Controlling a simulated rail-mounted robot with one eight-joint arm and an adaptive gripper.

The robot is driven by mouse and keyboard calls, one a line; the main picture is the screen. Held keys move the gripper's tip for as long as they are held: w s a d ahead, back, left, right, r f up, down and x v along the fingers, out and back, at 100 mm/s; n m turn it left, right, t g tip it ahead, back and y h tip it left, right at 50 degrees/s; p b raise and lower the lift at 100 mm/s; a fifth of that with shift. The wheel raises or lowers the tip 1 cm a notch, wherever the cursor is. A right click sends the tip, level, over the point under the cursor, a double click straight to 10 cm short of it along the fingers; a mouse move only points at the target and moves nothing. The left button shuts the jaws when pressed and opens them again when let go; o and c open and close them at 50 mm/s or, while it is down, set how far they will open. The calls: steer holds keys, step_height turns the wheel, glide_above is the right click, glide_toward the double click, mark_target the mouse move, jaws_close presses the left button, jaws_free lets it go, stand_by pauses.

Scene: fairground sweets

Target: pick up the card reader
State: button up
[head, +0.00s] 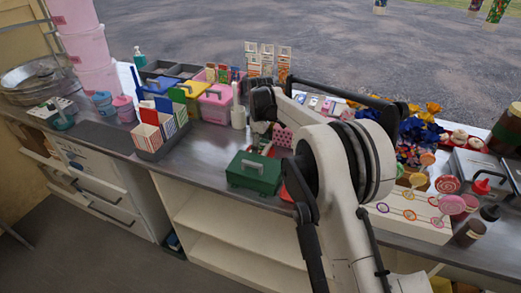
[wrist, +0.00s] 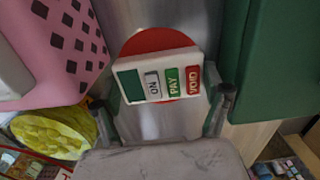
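The card reader (wrist: 158,76) shows in the wrist view as a small white block with a dark green panel and keys marked NO, PAY and VOID. It lies over a round red piece (wrist: 150,40). My gripper (wrist: 164,105) is open, with one finger to the left of the reader and one to the right. I see gaps between the fingers and the reader, and cannot tell how far it is below them. In the head view my arm covers much of this area, and I cannot make out the reader there.
A green box (head: 255,172) stands close by; in the wrist view it is at the right (wrist: 277,60). A pink dotted item (head: 282,136) is on the other side, left in the wrist view (wrist: 60,45). A yellow item (wrist: 52,132) lies near the left finger. Lollipops (head: 447,184) stand at the right.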

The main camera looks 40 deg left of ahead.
steer(key=c, duration=0.6)
steer(key=shift+c, duration=0.2)
steer(key=shift+r, duration=0.15)
